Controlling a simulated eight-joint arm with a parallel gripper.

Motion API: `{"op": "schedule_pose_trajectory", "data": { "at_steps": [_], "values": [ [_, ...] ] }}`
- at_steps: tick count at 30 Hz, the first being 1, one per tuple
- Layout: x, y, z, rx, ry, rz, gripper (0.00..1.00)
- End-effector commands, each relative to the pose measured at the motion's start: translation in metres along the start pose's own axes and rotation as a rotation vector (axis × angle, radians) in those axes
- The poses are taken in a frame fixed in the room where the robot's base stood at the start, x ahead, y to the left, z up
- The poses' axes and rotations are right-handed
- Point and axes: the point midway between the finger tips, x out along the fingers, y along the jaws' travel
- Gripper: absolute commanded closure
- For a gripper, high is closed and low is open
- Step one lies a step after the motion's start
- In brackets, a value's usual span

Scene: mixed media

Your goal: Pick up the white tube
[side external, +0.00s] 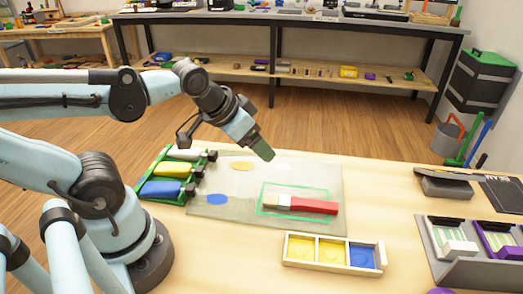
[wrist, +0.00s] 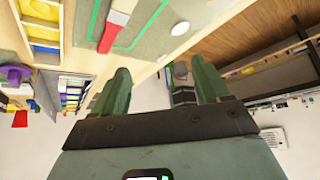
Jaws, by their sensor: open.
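The white tube (side external: 185,154) lies in the far slot of a green rack (side external: 211,156) at the left of the table, beside a yellow tube (side external: 171,169) and a blue tube (side external: 160,188). My arm partly hides the rack's far end. My gripper (side external: 264,152) is above the far part of the grey mat, to the right of the white tube and apart from it. The wrist view shows its two green fingers (wrist: 160,63) spread with nothing between them. No tube can be made out in the wrist view.
A red-handled brush (side external: 312,206) lies inside a green outline on the grey mat (side external: 225,199). A wooden paint tray (side external: 334,267) stands in front of it. Grey holders (side external: 461,256) stand at the right. The table between mat and holders is clear.

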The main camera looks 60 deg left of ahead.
Motion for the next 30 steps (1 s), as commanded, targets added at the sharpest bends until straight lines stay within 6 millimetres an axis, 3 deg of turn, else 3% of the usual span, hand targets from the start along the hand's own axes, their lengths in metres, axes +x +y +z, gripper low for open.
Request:
{"op": "schedule_pose_trajectory", "data": {
  "at_steps": [8, 18, 24, 30],
  "values": [
    [-0.002, -0.078, 0.001, 0.273, -0.213, -0.071, 0.25],
    [-0.019, -0.189, 0.037, 0.655, -0.5, 0.103, 0.25],
    [-0.03, -0.226, 0.062, 0.791, -0.55, 0.239, 0.25],
    [-0.031, -0.235, 0.072, 0.838, -0.556, 0.288, 0.25]
  ]
}}
